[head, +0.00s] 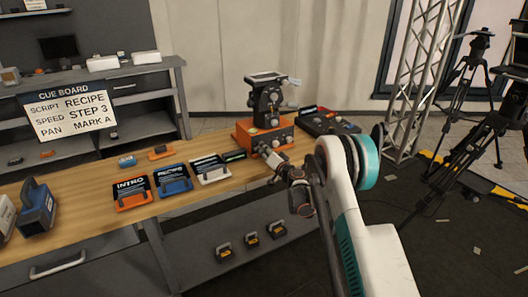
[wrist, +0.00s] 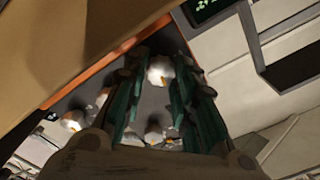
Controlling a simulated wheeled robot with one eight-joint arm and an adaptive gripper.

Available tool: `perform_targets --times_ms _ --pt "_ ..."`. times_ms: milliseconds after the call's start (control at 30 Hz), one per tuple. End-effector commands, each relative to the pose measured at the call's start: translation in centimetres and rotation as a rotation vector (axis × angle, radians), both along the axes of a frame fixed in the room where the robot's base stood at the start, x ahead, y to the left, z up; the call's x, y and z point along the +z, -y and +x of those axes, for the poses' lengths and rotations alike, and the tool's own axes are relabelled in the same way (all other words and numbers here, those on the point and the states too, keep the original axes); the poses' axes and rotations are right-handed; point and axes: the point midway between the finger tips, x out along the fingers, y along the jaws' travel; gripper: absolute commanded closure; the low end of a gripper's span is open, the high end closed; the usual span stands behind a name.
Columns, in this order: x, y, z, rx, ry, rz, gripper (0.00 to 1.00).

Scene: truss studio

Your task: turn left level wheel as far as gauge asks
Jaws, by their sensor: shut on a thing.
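An orange levelling base (head: 244,135) stands on the wooden bench and carries a dark camera head (head: 268,100). My gripper (head: 268,155) reaches the front of this base from the lower right. In the wrist view, a pale wheel (wrist: 160,70) with an orange mark sits between my fingertips, and my gripper is shut on it. Another pale wheel with an orange mark (wrist: 72,121) lies to the left, outside the fingers. More pale round parts show between and beside the fingers, partly hidden. A dark display with green marks (wrist: 208,8) is at the top; its reading is too small to tell.
A cue board (head: 70,105) reads RECIPE, STEP 3, MARK A. Cards labelled INTRO (head: 131,192) and RECIPE (head: 173,178) and a white-edged card (head: 211,168) lie left of the base. A dark console (head: 335,122) is behind it to the right. A truss (head: 420,75) and tripods (head: 465,90) stand right.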

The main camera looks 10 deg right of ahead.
Motion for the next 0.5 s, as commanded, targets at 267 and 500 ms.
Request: perform_targets --times_ms 267,500 --pt "-0.07 0.1 0.01 -0.001 -0.072 0.221 0.98" --pt "-0.12 0.12 0.01 -0.002 -0.129 0.397 0.98"
